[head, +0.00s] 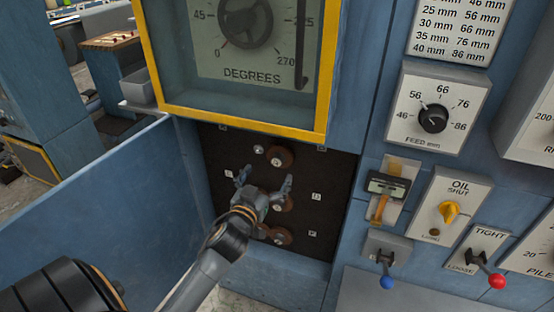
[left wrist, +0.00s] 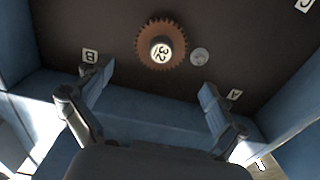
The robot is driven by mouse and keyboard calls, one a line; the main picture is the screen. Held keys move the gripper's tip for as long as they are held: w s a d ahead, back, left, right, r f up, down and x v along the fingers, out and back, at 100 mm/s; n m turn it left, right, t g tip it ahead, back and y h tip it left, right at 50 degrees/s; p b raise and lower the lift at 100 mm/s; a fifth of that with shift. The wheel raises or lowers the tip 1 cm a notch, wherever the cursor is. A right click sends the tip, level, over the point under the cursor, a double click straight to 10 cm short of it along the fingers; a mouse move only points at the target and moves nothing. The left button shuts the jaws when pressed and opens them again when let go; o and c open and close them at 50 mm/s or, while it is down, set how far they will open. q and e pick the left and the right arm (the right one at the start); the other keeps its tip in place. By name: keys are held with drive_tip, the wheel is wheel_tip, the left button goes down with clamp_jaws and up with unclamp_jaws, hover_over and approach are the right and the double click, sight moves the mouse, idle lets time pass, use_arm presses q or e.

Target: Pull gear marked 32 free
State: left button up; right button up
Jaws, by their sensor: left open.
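The gear marked 32 (left wrist: 162,48) is a brown toothed disc with a pale hub in the left wrist view. It appears to be the uppermost brown gear (head: 284,157) in the head view, inside the dark recess (head: 338,180). A small grey round peg (left wrist: 200,57) is beside it. My left gripper (head: 264,180) is open, its fingers spread and empty, just below that gear in the head view. In the left wrist view its fingertips (left wrist: 157,80) are apart, and the gear lies beyond them. I cannot tell the exact distance. My right gripper is out of view.
Two more brown gears are lower in the recess, a middle one (head: 287,202) partly behind my gripper and a lower one (head: 283,236). A yellow-framed dial window (head: 240,115) overhangs the recess. An open blue door panel (head: 90,220) stands left. Levers and knobs (head: 434,118) are right.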

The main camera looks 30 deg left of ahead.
sight(276, 160)
use_arm(q)
drive_tip(key=x, duration=0.7)
drive_tip(key=shift+w, duration=0.2)
drive_tip(key=shift+c, duration=0.2)
drive_tip(key=c, duration=1.2)
drive_tip(key=shift+p, duration=0.3)
drive_tip(key=shift+s+d, duration=0.1)
drive_tip(key=shift+s, duration=0.15)
drive_tip(key=shift+s+d, duration=0.1)
drive_tip(key=shift+s, duration=0.45)
drive_tip(key=shift+s, duration=0.1)
drive_tip(key=shift+s+d+p, duration=0.1)
drive_tip(key=shift+s+p, duration=0.2)
